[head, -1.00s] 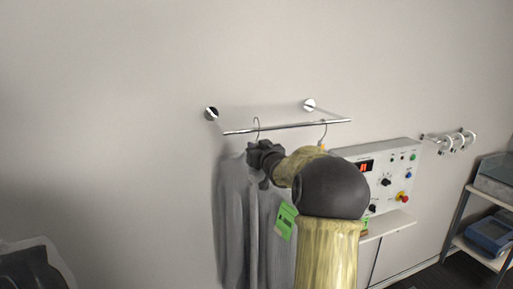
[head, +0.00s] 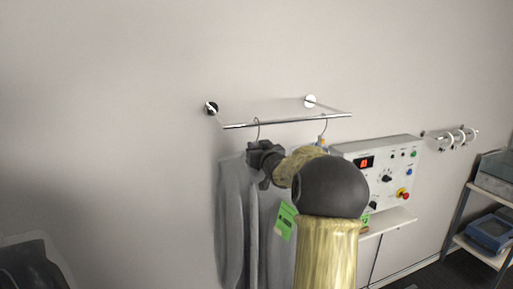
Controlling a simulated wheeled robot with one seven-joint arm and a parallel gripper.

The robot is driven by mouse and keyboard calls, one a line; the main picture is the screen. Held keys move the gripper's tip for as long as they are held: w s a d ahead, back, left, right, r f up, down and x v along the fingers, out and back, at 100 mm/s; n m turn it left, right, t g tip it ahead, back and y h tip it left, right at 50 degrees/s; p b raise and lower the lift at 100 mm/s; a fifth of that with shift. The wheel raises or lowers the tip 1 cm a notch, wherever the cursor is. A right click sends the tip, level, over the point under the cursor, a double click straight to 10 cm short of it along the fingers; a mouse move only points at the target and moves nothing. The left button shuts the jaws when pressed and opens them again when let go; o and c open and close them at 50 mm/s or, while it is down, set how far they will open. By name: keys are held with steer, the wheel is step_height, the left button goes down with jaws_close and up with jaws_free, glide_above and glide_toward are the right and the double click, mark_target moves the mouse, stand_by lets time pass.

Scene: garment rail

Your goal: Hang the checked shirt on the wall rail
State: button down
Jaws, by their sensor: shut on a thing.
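The wall rail (head: 290,121) is a chrome bar on two wall brackets. A grey garment (head: 234,215) hangs below its left part; no checks can be made out on it. A thin wire hanger hook (head: 258,130) rises from it and meets the bar in the picture; I cannot tell whether it bears on the bar. My gripper (head: 262,154) is shut at the hanger's neck, just below the hook. My arm hides much of the garment's right side. A second hook (head: 324,125) shows on the right part of the bar, with its lower part hidden.
A green tag (head: 285,220) hangs beside my arm. A control panel (head: 388,175) with knobs and a small shelf is on the wall to the right. Farther right are a short rail with rings (head: 458,139) and a shelving rack (head: 470,225). The left wall is bare.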

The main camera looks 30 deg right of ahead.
steer(key=shift+f, duration=0.2)
stand_by(0.3)
steer(key=c, duration=1.2)
jaws_free()
steer(key=shift+f, duration=0.1)
steer(key=shift+s, duration=0.1)
steer(key=b+v, duration=0.6)
steer(key=v, duration=1.1)
steer(key=shift+s, duration=0.15)
steer(key=shift+d, duration=0.1)
